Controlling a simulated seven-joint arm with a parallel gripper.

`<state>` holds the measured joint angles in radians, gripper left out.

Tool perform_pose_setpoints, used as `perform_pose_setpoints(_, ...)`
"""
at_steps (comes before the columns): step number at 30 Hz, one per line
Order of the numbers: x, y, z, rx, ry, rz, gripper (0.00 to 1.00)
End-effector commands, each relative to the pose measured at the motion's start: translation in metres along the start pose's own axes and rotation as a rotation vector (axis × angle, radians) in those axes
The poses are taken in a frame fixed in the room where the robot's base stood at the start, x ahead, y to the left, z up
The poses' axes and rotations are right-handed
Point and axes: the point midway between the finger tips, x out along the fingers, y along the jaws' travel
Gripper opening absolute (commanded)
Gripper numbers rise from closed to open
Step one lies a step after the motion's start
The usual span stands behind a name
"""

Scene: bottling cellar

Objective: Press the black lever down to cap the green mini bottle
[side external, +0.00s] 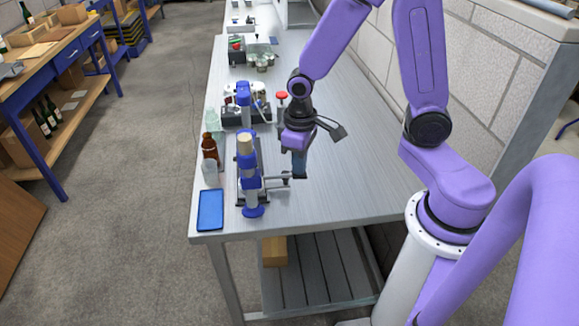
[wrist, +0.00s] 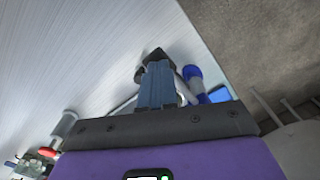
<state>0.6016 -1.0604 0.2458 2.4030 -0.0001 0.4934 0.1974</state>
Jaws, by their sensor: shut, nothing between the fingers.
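The capping stand (side external: 249,175), with blue and grey parts, stands near the front left of the bench. Its lever (side external: 275,180) reaches right to a black end close under my gripper (side external: 299,170). My gripper points down with its fingers shut and empty. In the wrist view, the fingertips of my gripper (wrist: 156,72) are at the black lever end (wrist: 153,57); I cannot tell whether they touch. Part of the blue stand (wrist: 193,75) shows beside them. A pale greenish bottle (side external: 212,120) stands behind the stand's left side. I cannot make out a green bottle inside the stand.
A brown bottle (side external: 209,148) and a pale, clear container (side external: 210,172) stand left of the stand. A blue tray (side external: 210,210) lies at the front left corner. A device with a red knob (side external: 281,95) stands behind. The bench right of my gripper is clear.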

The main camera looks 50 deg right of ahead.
Motion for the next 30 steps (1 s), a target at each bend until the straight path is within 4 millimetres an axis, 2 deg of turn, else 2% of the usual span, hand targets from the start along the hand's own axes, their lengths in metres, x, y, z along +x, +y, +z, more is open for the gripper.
perform_pose_setpoints(30, 0.0068, -0.0009, -0.0015, -0.001, 0.002, 0.000, 0.00)
